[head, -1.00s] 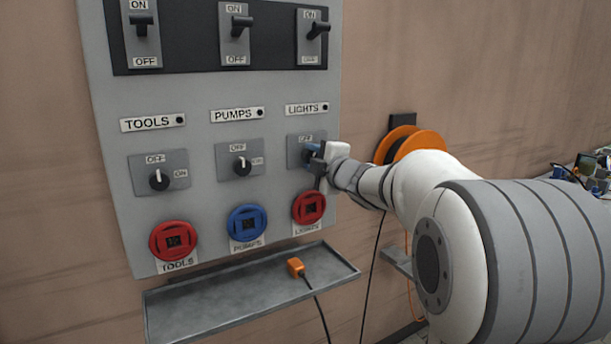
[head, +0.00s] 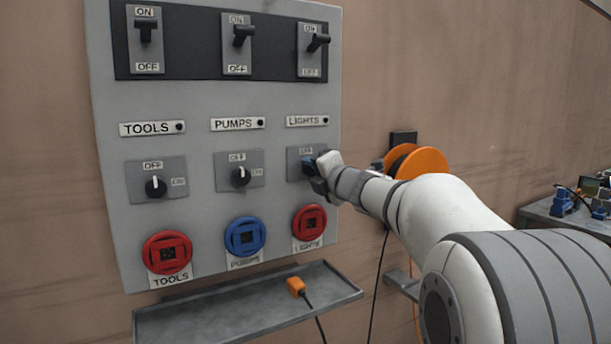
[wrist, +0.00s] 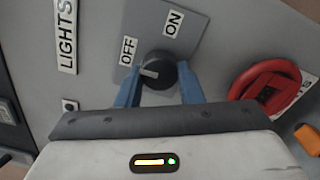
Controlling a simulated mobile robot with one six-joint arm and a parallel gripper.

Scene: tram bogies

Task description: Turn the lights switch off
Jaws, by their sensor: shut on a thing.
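The lights rotary switch is a dark round knob (wrist: 163,73) with a white pointer mark, on a grey plate (wrist: 205,20) with OFF and ON labels. In the wrist view the pointer mark lies toward the OFF side, away from ON. My gripper (wrist: 160,84) is shut on this knob, one blue finger on each side. In the head view my gripper (head: 312,170) hides the knob and part of its plate (head: 293,163). Above the LIGHTS label (head: 305,121), the right-hand black lever switch (head: 318,42) has its lever up toward ON.
The tools knob (head: 156,187) and pumps knob (head: 241,176) are to the left. Red and blue sockets (head: 245,237) sit below. A grey shelf (head: 200,318) holds an orange plug (head: 296,287). An orange cable reel (head: 420,162) hangs to the right.

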